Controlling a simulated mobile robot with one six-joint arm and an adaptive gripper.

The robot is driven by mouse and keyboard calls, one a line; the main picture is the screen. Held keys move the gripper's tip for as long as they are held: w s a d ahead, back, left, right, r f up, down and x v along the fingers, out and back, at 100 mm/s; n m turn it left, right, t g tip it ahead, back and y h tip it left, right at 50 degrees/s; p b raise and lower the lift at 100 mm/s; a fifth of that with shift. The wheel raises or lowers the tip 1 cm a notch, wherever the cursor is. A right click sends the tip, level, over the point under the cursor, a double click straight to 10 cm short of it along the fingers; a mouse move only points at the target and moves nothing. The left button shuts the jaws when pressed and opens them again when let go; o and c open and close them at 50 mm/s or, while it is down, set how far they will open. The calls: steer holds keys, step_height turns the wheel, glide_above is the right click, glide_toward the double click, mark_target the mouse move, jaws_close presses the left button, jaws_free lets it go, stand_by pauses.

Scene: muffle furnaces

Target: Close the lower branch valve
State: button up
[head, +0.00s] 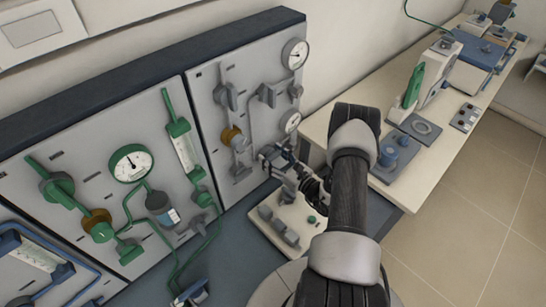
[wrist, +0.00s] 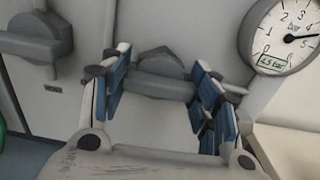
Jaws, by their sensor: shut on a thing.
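A grey valve handle (wrist: 160,77) on the grey panel sits between the blue-padded fingers of my gripper (wrist: 162,88) in the wrist view. The fingers are closed on its two ends, and the handle lies roughly level across the gap. In the head view my gripper (head: 274,158) is at the lower right of the grey panel, below the lower gauge. It hides the held handle there.
Another grey valve (wrist: 36,36) is left of my gripper. An upper gauge (head: 295,54), grey valves and a brown-collared fitting (head: 232,136) are on the same panel. A green-piped panel (head: 128,185) is to the left. A bench (head: 330,118) with equipment is to the right.

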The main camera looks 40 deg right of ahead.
steer(key=shift+c, duration=1.1)
steer(key=shift+n, duration=0.4)
steer(key=n+b, duration=0.2)
steer(key=n, duration=0.1)
steer(key=shift+a+f+n+b, duration=0.1)
steer(key=shift+f+n+b, duration=0.05)
steer(key=shift+n+b, duration=0.2)
steer(key=n+b, duration=0.2)
steer(key=n, duration=0.2)
steer(key=shift+n+b, duration=0.25)
steer(key=shift+b, duration=0.1)
steer(key=n+b, duration=0.4)
steer(key=n, duration=0.1)
steer(key=shift+a+f, duration=0.1)
steer(key=shift+f, duration=0.05)
steer(key=shift+n+b, duration=1.55)
steer(key=shift+n, duration=0.45)
steer(key=o, duration=1.1)
